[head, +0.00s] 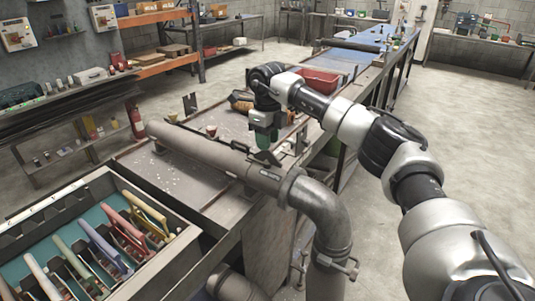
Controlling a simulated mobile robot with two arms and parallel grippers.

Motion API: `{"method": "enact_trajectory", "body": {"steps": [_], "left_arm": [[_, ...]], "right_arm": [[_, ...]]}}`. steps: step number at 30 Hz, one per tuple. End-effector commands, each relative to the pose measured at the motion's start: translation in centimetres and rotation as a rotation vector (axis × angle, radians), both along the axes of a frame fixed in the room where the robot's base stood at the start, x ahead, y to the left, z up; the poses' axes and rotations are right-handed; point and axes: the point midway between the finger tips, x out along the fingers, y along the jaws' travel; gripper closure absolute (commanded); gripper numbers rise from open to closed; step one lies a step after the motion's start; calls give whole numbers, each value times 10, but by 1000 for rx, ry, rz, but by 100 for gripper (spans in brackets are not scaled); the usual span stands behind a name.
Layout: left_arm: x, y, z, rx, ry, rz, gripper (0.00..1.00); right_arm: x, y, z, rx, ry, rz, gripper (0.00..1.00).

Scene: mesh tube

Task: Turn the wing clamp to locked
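A grey pipe (207,150) runs across the bench, then bends down at an elbow (322,205). A small dark lever-like piece (268,158) sits on top of the pipe near its right end; it looks like the wing clamp, but its setting is too small to tell. A second clamp-like band (337,263) with a side piece circles the downward pipe. My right gripper (264,142) points down just above and behind the dark piece. Its fingertips are small and dark, so I cannot tell whether they are open or touching it. My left gripper is not in view.
An open tray (190,238) with several coloured clamp-like tools stands at the lower left. A red bin (318,82) and an orange-and-black tool (241,101) lie farther back on the bench. A red extinguisher-like cylinder (137,123) stands beyond the bench. Open floor lies to the right.

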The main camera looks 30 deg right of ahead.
Motion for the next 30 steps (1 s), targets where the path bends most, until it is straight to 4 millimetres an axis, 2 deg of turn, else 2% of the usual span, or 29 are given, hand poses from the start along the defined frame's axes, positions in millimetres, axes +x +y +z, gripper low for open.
{"method": "enact_trajectory", "body": {"steps": [6, 10, 16, 30], "left_arm": [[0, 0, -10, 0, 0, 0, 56], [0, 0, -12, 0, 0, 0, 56], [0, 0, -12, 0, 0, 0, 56], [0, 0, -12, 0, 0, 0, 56]], "right_arm": [[1, 0, 40, 0, -3, 1, 66], [0, 0, 54, 0, -2, 0, 66], [0, 0, 59, 0, 0, 0, 66], [1, 4, 55, 8, -4, 9, 66]]}}
